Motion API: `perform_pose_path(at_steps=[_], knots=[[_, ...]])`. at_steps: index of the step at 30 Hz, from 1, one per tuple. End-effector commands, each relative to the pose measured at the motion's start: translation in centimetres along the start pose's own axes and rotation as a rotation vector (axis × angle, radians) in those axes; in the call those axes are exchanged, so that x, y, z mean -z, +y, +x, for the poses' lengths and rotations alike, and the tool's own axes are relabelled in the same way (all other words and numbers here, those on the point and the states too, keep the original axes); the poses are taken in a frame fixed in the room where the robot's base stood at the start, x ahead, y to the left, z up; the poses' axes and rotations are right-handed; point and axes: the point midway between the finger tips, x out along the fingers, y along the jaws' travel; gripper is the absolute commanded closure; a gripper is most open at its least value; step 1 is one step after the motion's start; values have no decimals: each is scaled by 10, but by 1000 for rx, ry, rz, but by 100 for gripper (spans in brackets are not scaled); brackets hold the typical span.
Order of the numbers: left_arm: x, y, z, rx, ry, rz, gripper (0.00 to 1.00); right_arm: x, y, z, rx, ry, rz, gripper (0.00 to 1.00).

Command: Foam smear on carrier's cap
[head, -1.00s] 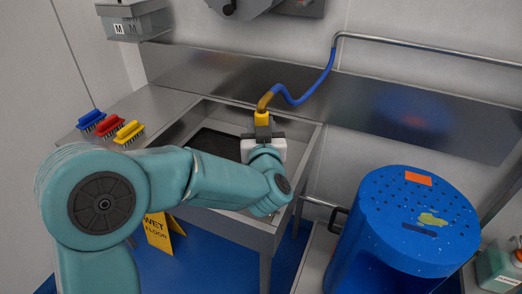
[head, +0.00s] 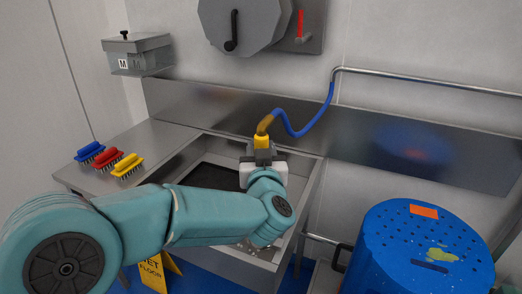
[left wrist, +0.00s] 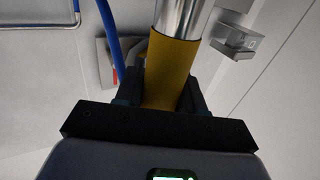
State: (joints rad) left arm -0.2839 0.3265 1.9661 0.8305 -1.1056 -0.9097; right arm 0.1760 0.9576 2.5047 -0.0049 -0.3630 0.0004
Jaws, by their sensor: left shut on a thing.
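The blue carrier (head: 383,240) stands at the lower right of the head view, partly cut off by the frame. Its round cap is perforated and bears a yellow-green foam smear (head: 443,255), a dark slot (head: 430,267) and an orange label (head: 424,212). My left gripper (head: 262,156) is over the sink, shut on the yellow grip (head: 262,142) of a hose-fed spray lance. The grip (left wrist: 168,75) and its metal tube (left wrist: 180,17) fill the middle of the left wrist view between the jaws. My right gripper is not in view.
A steel sink (head: 312,180) lies under my left arm. A blue hose (head: 308,128) runs to the wall rail (head: 430,83). Blue, red and yellow brushes (head: 127,165) sit on the left counter. A wet-floor sign (head: 152,272) stands below the sink.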

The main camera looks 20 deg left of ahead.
Motion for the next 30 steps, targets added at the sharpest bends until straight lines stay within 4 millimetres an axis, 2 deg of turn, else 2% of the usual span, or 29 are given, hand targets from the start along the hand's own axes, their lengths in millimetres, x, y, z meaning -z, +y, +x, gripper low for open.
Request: perform_pose_path(at_steps=[4,17,30], knots=[[2,5,10,1,3,0,92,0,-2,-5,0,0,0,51],[-2,33,64,2,3,0,92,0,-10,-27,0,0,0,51],[-6,62,120,1,4,-1,92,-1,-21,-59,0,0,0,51]])
